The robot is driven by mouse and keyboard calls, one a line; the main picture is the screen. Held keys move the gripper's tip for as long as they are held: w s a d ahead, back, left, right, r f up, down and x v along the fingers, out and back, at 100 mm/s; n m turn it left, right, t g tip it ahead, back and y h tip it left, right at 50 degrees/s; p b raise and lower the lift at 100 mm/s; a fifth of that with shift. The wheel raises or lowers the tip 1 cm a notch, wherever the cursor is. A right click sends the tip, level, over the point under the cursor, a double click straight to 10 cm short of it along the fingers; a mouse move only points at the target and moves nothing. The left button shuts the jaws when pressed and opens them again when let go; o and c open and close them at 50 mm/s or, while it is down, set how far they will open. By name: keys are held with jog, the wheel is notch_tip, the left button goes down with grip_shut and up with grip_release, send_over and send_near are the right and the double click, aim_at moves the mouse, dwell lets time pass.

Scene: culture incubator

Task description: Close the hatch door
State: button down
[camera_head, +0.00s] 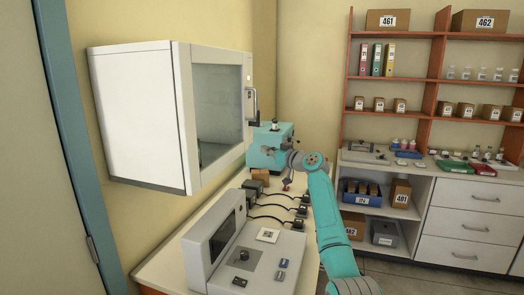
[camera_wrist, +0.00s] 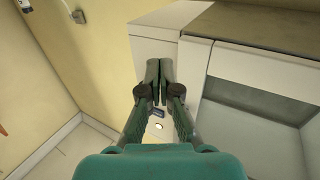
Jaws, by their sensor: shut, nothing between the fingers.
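A white wall cabinet (camera_head: 135,115) hangs at the left in the head view. Its glazed front door (camera_head: 218,100) has an upright handle (camera_head: 253,103) at the far edge. The door looks close to the cabinet frame, but I cannot tell whether it is fully shut. My gripper (camera_wrist: 157,70) is shut and empty in the wrist view, fingertips together in front of a white surface. A white cabinet body (camera_wrist: 250,65) with a dark glass panel is to its right. In the head view my arm reaches near the bench's far end, with its fingers hard to make out.
A white bench instrument (camera_head: 235,250) stands on the narrow bench below the cabinet, with cabled black devices behind it. A teal box (camera_head: 270,150) is at the bench's far end. Orange shelves (camera_head: 430,80) and white drawers (camera_head: 470,222) stand at the right. Floor is clear before the drawers.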

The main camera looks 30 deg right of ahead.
jog(key=s+d, duration=0.5)
jog(key=s, duration=0.1)
jog(key=shift+s+d, duration=0.25)
jog(key=shift+s, duration=0.05)
jog(key=shift+s+f, duration=0.1)
jog(key=shift+s, duration=0.05)
